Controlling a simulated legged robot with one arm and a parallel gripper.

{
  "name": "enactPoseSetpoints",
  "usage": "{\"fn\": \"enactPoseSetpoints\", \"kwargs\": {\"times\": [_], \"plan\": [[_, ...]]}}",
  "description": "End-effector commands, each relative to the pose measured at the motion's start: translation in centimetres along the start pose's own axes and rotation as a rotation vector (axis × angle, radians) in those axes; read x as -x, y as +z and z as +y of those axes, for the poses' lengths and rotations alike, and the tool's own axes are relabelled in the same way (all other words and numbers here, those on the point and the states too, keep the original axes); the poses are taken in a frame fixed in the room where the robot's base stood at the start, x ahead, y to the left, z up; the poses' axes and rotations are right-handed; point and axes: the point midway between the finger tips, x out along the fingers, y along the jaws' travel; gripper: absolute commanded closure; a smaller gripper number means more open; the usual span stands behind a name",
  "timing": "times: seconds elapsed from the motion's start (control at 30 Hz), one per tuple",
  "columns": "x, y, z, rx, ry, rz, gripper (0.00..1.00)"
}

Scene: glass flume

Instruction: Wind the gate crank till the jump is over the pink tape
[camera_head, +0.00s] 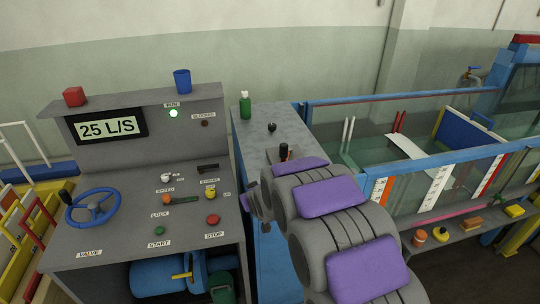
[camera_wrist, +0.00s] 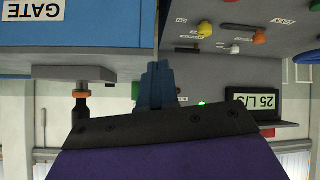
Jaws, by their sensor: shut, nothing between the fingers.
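In the wrist view, which is upside down, the gate crank is a grey arm (camera_wrist: 75,72) with a black handle (camera_wrist: 81,105) and orange collar, beside a blue housing labelled GATE (camera_wrist: 33,10). My gripper (camera_wrist: 158,68) has its blue fingers together, empty, to the right of the crank and apart from it. In the head view the crank handle (camera_head: 284,152) shows just beyond my arm, which hides most of the gripper. A pink strip (camera_head: 462,210) runs low along the glass flume (camera_head: 345,205). I cannot make out the jump in the water.
The grey console (camera_head: 125,245) at left carries a 25 L/S display (camera_head: 108,128), a lit green RUN lamp (camera_head: 173,114), a blue valve wheel (camera_head: 93,206) and several knobs. A green bottle (camera_head: 245,104) stands behind the crank. Small items lie on the flume's front ledge (camera_head: 480,229).

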Motion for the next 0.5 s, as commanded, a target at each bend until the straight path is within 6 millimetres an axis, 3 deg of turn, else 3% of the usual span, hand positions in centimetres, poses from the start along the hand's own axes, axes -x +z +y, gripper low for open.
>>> {"fn": "enactPoseSetpoints", "kwargs": {"times": [0.17,0.3,0.5], "plan": [[1.0,3.0,2.5,0.148,0.045,-0.241,1.00],[2.8,5.1,6.0,0.250,0.140,-0.436,1.00],[5.2,5.3,11.6,0.404,0.353,-0.665,1.00]]}}
